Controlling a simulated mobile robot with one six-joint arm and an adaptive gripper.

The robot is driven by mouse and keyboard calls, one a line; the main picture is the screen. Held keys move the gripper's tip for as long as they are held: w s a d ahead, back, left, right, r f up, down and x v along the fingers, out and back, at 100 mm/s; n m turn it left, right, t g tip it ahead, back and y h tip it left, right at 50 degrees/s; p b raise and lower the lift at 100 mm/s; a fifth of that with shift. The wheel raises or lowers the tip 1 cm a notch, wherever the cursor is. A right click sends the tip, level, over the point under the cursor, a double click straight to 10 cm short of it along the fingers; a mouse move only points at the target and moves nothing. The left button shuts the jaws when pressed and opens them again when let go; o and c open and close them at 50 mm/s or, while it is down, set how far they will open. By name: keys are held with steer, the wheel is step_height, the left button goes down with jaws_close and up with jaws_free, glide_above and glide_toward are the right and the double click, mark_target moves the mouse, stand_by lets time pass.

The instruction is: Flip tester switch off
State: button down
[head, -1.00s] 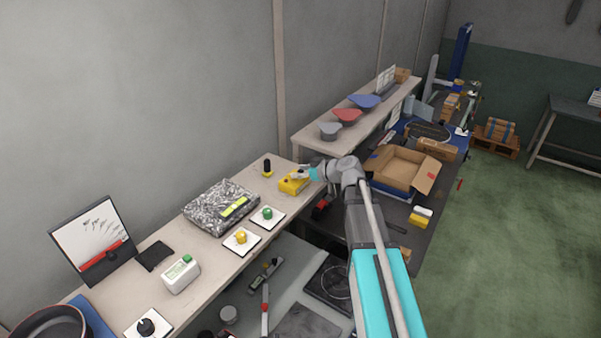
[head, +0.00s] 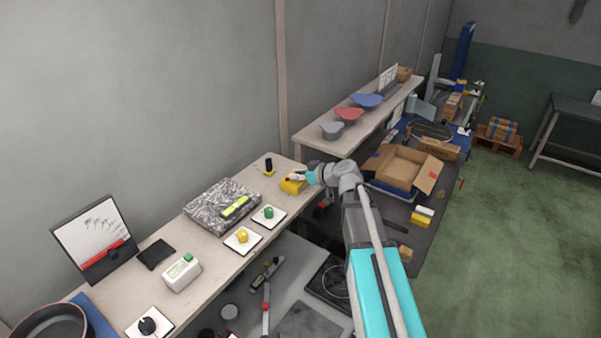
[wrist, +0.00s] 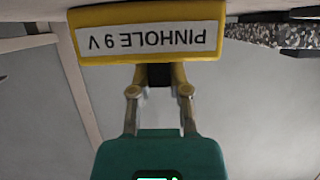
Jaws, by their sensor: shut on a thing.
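The yellow tester (head: 292,187) stands on the long bench. In the wrist view the tester (wrist: 90,47) appears upside down, with a white label reading "PINHOLE 9 V" towards the camera. My gripper (head: 300,177) reaches in from the right, over the tester's top. In the wrist view my gripper (wrist: 159,82) is nearly closed, with a dark part between its fingers that appears to be the tester's switch. The fingertips are partly hidden behind the tester's body, so the switch's position cannot be seen.
A small black-and-yellow item (head: 269,166) stands just behind the tester. A speckled grey case (head: 210,207), a green knob on a plate (head: 269,212) and a yellow knob on a plate (head: 242,237) lie to the left. An open cardboard box (head: 400,168) stands right of my arm.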

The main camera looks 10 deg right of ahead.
steer(key=shift+s+a, duration=0.15)
steer(key=c, duration=0.6)
jaws_free()
steer(key=shift+o, duration=0.2)
